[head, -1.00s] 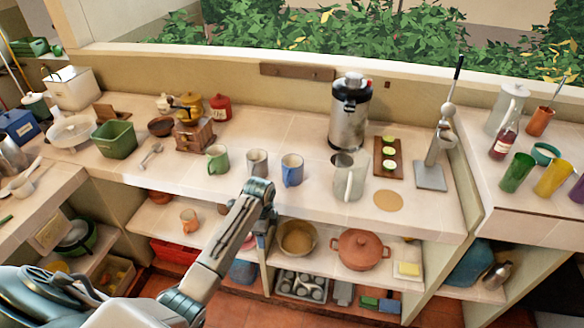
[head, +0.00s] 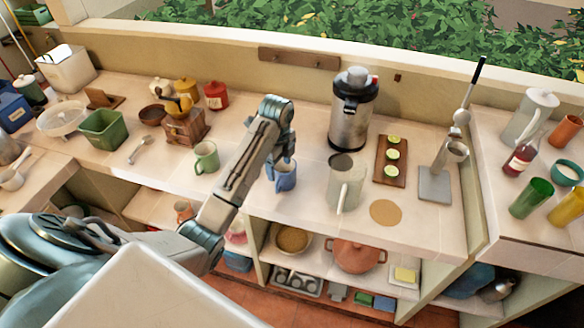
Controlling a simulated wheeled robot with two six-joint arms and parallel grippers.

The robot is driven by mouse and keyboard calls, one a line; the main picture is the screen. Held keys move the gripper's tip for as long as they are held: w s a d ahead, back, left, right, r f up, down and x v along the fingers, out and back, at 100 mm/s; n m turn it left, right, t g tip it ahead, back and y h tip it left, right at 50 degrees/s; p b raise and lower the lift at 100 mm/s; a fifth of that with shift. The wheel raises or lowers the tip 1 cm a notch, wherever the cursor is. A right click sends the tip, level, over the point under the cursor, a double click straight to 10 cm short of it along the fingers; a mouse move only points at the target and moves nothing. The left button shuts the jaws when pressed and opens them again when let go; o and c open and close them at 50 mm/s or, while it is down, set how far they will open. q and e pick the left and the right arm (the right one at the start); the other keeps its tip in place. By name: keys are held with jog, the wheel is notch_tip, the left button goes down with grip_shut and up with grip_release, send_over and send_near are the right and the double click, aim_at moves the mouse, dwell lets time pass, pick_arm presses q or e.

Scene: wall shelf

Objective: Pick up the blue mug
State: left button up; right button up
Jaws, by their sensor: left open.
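The blue mug (head: 284,180) stands upright on the light counter, with its upper part partly covered by my left gripper. My left gripper (head: 281,162) points down over the mug, open, its fingers at the mug's rim. I cannot tell whether they touch it or how far they reach inside. My left arm comes in from the lower left and hides the grey mug seen earlier. My right gripper is not in view.
A green mug (head: 206,157) stands left of my arm. A pale pitcher (head: 345,185) stands close on the right, with a steel urn (head: 352,110) behind. A cutting board (head: 390,160) with lime slices lies further right. Shelves with pots are below the counter.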

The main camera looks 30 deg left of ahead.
aim_at(280, 190)
pick_arm(q)
jog(key=shift+w+f, duration=0.2)
jog(key=shift+f, duration=0.15)
jog(key=s+f+b, duration=0.1)
jog(key=f+b, duration=0.1)
jog(key=b, duration=0.1)
jog(key=shift+s+f, duration=0.1)
jog(key=shift+s+f+p, duration=0.1)
jog(key=shift+f+p, duration=0.25)
jog(key=shift+p, duration=0.25)
jog(key=f, duration=0.2)
jog(key=f+p, duration=0.1)
jog(key=f, duration=0.1)
jog(key=f+p, duration=0.1)
jog(key=f, duration=0.1)
jog(key=shift+w+f, duration=0.15)
jog(key=shift+w, duration=0.1)
jog(key=shift+f, duration=0.25)
jog(key=c, duration=1.4)
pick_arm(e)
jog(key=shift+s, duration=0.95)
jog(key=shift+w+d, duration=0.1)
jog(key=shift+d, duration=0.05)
pick_arm(q)
jog(key=shift+w+r, duration=0.1)
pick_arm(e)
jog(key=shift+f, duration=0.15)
